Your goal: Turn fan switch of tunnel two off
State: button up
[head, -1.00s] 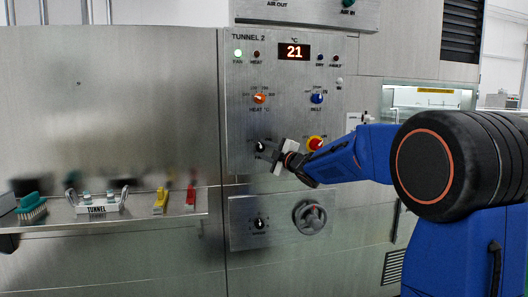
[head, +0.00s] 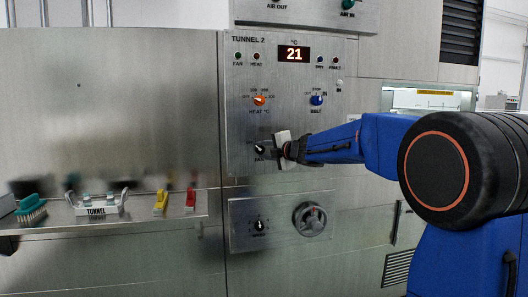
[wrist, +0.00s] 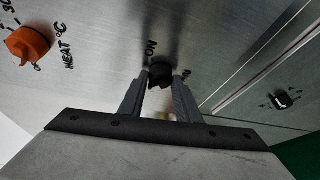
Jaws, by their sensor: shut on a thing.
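The fan switch is a small black knob (head: 259,149) low on the left of the steel Tunnel 2 panel (head: 240,110). In the wrist view the black knob (wrist: 160,73) sits between my two grey fingertips, near the word ON. My gripper (wrist: 160,84) is shut on it; in the head view my gripper (head: 272,151) reaches it from the right. The fan lamp (head: 238,56) at the panel's top left looks dark green, unlit. The knob's pointer is mostly hidden by the fingers.
The orange heat knob (head: 260,100) and blue belt knob (head: 316,100) sit above. The display (head: 294,54) reads 21. A lower panel with a black knob (head: 259,225) and round handle (head: 309,219) is below. A shelf (head: 140,215) with brushes stands left.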

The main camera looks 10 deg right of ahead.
jog(key=shift+f, duration=0.15)
jog(key=o, duration=1)
jog(key=shift+a, duration=0.1)
jog(key=shift+s+d+r, duration=0.2)
jog(key=shift+s, duration=0.1)
jog(key=v, duration=1.6)
jog(key=shift+s+d, duration=0.1)
jog(key=shift+s, duration=0.2)
